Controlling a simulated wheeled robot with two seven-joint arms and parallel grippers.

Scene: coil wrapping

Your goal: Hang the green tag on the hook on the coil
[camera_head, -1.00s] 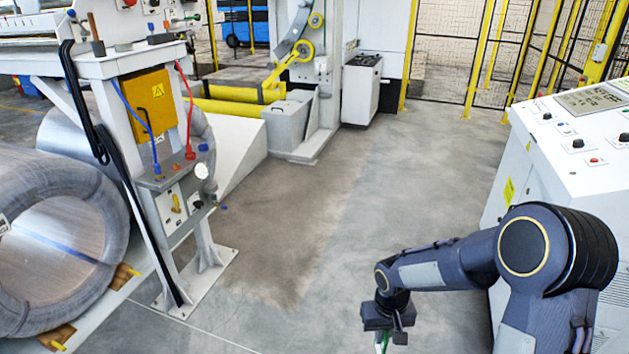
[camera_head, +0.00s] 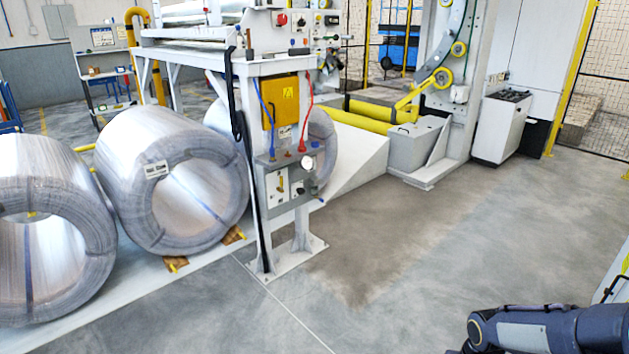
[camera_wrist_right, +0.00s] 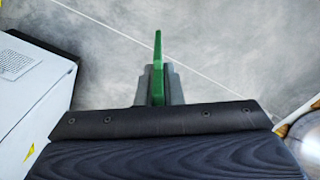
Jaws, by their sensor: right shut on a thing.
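In the right wrist view my right gripper (camera_wrist_right: 159,84) is shut on the green tag (camera_wrist_right: 158,48), a thin green strip seen edge-on that sticks out beyond the fingertips. In the head view only part of my right arm shows at the lower right, and its gripper and the tag are out of frame. A large silver wire coil (camera_head: 146,138) with a white label lies on its side left of the middle, well away from my right arm. Another coil (camera_head: 92,220) lies at the far left. I cannot make out a hook on either. My left gripper is not in view.
A white machine stand (camera_head: 259,165) with a yellow box (camera_head: 281,101) and hanging cables stands just right of the labelled coil. A pale low rail (camera_head: 130,292) runs beneath the coils. Open grey floor (camera_head: 420,260) lies between the stand and my right arm.

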